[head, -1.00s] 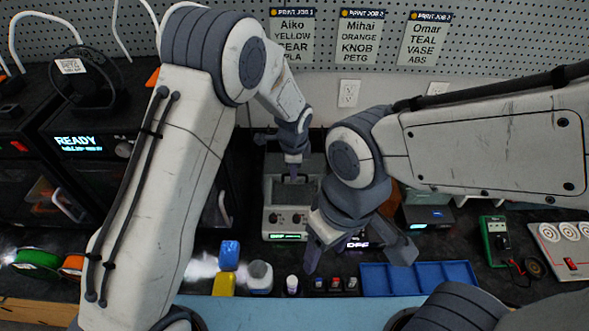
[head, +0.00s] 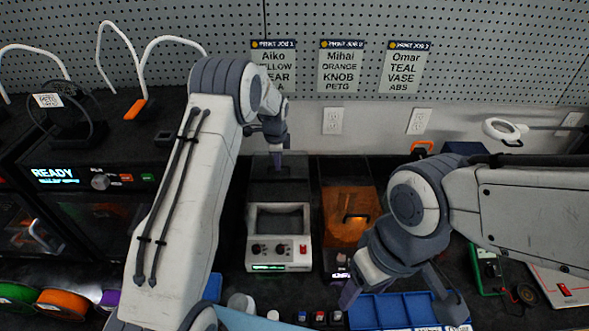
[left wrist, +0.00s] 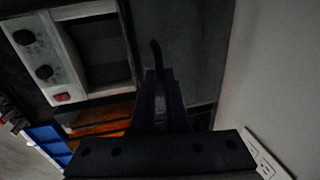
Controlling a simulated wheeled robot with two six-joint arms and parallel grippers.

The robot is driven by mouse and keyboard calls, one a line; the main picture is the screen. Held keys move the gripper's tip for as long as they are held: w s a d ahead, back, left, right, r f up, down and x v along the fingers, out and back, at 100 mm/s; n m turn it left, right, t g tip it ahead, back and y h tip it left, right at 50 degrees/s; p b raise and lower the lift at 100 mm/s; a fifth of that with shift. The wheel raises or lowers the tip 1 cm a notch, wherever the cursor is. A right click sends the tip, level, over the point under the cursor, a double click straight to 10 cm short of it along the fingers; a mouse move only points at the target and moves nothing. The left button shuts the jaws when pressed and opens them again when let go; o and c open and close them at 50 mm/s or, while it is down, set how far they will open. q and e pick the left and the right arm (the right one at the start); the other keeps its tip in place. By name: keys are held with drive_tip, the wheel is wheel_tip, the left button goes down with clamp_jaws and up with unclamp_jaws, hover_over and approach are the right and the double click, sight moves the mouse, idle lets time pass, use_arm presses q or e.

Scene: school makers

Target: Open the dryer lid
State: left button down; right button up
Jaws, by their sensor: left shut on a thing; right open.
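The dryer (head: 280,252) is a pale box with two black knobs, a red switch and a lit display, in the middle of the head view. Its top shows an open, empty-looking bay. A dark lid (head: 277,190) appears raised behind the bay. My left gripper (head: 276,163) is at the lid's upper part, shut on what looks like its dark handle. In the left wrist view the handle (left wrist: 157,55) projects past my fingers, with the dryer (left wrist: 45,58) at left. The exact grip is hard to see. My right gripper (head: 400,295) is open and empty over the blue tray.
Right of the dryer stands a dark unit with an orange spool (head: 345,222) under a handled cover. A blue compartment tray (head: 375,310) and small bottles lie in front. A printer (head: 90,180) stands at left. The pegboard wall (head: 480,60) rises behind.

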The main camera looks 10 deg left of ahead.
use_arm(q)
drive_tip(key=shift+w, duration=0.15)
drive_tip(key=c, duration=0.9)
unclamp_jaws()
drive_tip(key=shift+r, duration=0.1)
drive_tip(key=shift+r, duration=0.35)
drive_tip(key=r+b, duration=0.1)
drive_tip(key=r, duration=0.2)
drive_tip(key=s+r+b, duration=0.1)
drive_tip(key=r, duration=0.2)
drive_tip(key=s+r+b, duration=0.1)
drive_tip(key=r, duration=0.2)
drive_tip(key=shift+d+r, duration=0.2)
drive_tip(key=shift+s, duration=0.1)
